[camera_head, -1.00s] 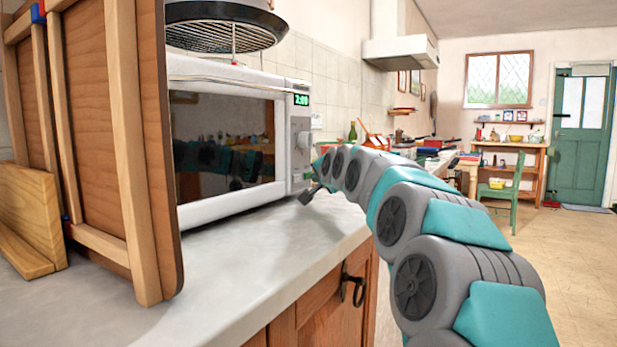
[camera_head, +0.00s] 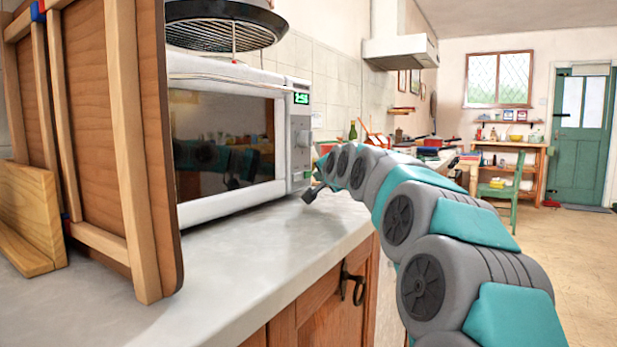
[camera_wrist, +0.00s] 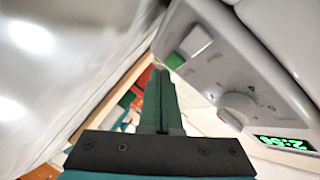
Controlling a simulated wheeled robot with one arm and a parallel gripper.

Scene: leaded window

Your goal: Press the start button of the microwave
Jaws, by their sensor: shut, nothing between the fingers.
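The white microwave (camera_head: 226,140) stands on the counter, with its door shut and its control panel at the right end. Its green display (camera_head: 301,98) is lit. In the wrist view the panel (camera_wrist: 215,72) shows a round knob (camera_wrist: 238,108), the lit display (camera_wrist: 284,143), a pale square button (camera_wrist: 196,40) and a green button (camera_wrist: 175,61), which looks like the start button. My gripper (camera_head: 309,195) is low by the panel's bottom. In the wrist view my shut, empty fingers (camera_wrist: 160,78) end close to the green button; I cannot tell whether they touch.
A black round grill (camera_head: 222,30) sits on top of the microwave. Wooden boards (camera_head: 125,150) stand on the counter at the left. The counter (camera_head: 250,255) in front of the microwave is bare. Open floor (camera_head: 560,265) lies to the right.

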